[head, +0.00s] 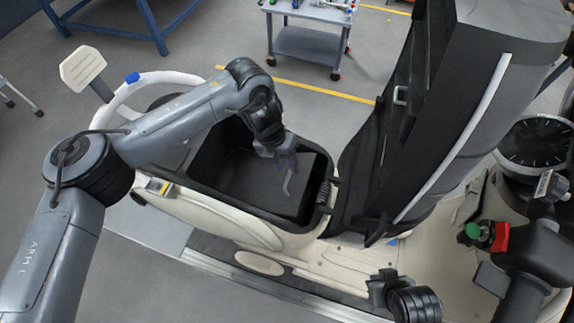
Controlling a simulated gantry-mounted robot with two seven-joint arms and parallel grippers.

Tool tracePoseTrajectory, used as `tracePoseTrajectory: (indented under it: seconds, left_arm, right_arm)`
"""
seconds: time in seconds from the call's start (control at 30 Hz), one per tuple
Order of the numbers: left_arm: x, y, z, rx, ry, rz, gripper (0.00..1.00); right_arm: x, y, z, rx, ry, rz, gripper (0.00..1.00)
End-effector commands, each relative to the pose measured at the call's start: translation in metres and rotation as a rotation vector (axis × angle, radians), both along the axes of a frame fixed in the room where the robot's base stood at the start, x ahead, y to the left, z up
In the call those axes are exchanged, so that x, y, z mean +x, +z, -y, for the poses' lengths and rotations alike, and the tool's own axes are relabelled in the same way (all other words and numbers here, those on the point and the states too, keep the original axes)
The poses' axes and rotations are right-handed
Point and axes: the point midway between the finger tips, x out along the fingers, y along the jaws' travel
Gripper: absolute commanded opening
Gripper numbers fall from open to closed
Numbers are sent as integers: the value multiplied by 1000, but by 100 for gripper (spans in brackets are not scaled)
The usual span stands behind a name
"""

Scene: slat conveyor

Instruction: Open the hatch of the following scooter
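The scooter's hatch (375,170) stands raised, with the dark seat (455,120) tilted up on it at the right. Its underside faces the open storage compartment (235,185), which is a dark, deep bin in the cream scooter body (225,215). A coil spring (323,193) shows at the hinge side. My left gripper (288,178) points down over the compartment, apart from the hatch. Its fingers are small and dark against the bin, so their opening is unclear. My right gripper (377,290) is low at the right, above the footboard, its fingers too small to judge.
The handlebar (540,250), with red and green controls, and a round gauge (538,142) are at the right. A grey wheeled cart (308,45) and a blue-legged table (125,32) stand behind. Open floor lies between them and the scooter.

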Motion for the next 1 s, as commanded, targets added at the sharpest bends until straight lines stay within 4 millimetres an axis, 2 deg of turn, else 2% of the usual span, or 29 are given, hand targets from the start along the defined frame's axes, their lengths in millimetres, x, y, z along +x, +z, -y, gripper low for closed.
tracePoseTrajectory:
  seconds: [0.23,0.6,0.83,0.87,1.0]
  left_arm:
    - [-2,-21,6,0,-1,-2,38]
    - [-2,-25,6,0,0,0,38]
    - [-2,-24,6,0,1,0,3]
    - [-2,-24,6,0,1,0,0]
    - [-2,-24,6,0,1,0,0]
  right_arm:
    - [1,5,0,-1,1,3,0]
    - [1,5,2,-10,7,4,0]
    - [1,5,2,-10,7,4,0]
    - [1,5,2,-10,7,4,0]
    - [2,5,2,-9,7,4,0]
